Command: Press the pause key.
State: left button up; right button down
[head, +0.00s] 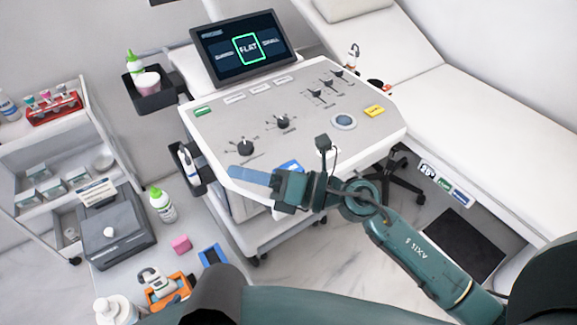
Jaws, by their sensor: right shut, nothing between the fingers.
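The console (222,150) with its sloped grey key panel stands in the middle of the head view. It carries a green key (203,111) at the upper left, a yellow key (374,111) at the right, and a blue key (291,166) at the front edge, partly hidden by my right gripper. Several pale keys (258,90) run along the top. The key labels are too small to read, so I cannot tell which is pause. My right gripper (240,173) is shut and empty, over the panel's front left edge, pointing left. My left gripper is not in view.
A screen (245,46) reading "FLAT" stands behind the panel. Knobs (283,122), sliders and a round dial (344,121) sit among the keys. A side table with bottles and boxes is at lower left, a shelf cart at far left, and a white couch (458,88) at right.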

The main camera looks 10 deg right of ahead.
jog(key=w+d+f+n+g+h, duration=0.1)
jog(key=w+f+n+g+h, duration=0.15)
jog(key=n+h, duration=0.45)
jog(key=n+t+h, duration=0.2)
jog(key=n+h, duration=0.3)
jog(key=n, duration=0.1)
send_over(293, 159)
jog(key=s, duration=0.4)
pick_arm(q)
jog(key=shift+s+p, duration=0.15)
jog(key=shift+p, duration=0.25)
pick_arm(e)
jog(key=shift+a+r, duration=0.45)
notch_tip(293, 159, down, 7)
jog(key=b, duration=0.4)
jog(key=shift+f+b, duration=0.7)
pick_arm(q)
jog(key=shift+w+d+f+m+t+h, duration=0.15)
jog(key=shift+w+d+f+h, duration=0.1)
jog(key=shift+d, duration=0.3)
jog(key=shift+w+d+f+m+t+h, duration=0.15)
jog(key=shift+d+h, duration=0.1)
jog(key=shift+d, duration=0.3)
pick_arm(e)
jog(key=shift+f, duration=0.2)
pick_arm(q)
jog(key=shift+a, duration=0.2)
